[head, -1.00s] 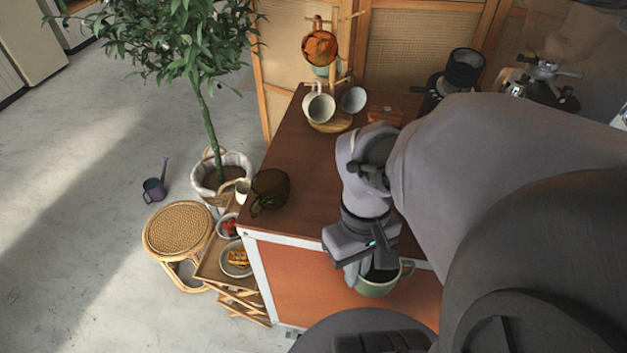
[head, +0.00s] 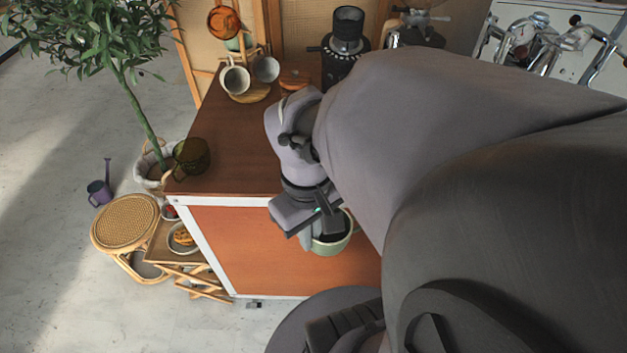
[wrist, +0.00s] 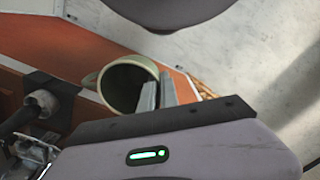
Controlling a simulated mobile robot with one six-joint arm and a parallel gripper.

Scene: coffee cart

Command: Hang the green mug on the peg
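The green mug (head: 334,240) is in my gripper (head: 314,238), out in front of the cart's orange front panel. In the wrist view the green mug (wrist: 126,84) has its mouth toward the camera, and the fingers of my gripper (wrist: 157,92) are closed on its wall, one inside and one outside. The mug tree (head: 246,92) stands at the back left of the cart top. White mugs (head: 235,79) and (head: 266,69) hang low on it, an amber mug (head: 223,21) hangs higher, and a pale green one (head: 238,42) is partly hidden behind. A free peg is hard to make out.
The cart's wooden top (head: 228,140) is mostly clear. A dark olive glass mug (head: 191,155) stands at its left edge. A black grinder (head: 346,45) stands behind, right of the mug tree. A plant, a wicker stool (head: 125,222) and a tray with plates are left of the cart.

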